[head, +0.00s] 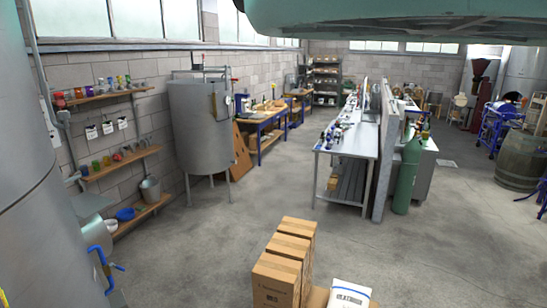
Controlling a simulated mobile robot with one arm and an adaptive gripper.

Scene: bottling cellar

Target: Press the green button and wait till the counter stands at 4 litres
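I cannot make out a green button or a litre counter anywhere in the head view. A steel tank on legs (200,130) stands at the left wall, with small fittings on its right side that are too small to read. Part of a larger steel tank (45,190) fills the left edge, with a blue valve handle (97,250) low beside it. My gripper is not in view.
Cardboard boxes (275,278) and a white bag (349,293) stand in front at the bottom. A steel table (345,145) and a green gas cylinder (407,178) stand right of centre. A barrel (522,162) is at the right. The middle floor is clear.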

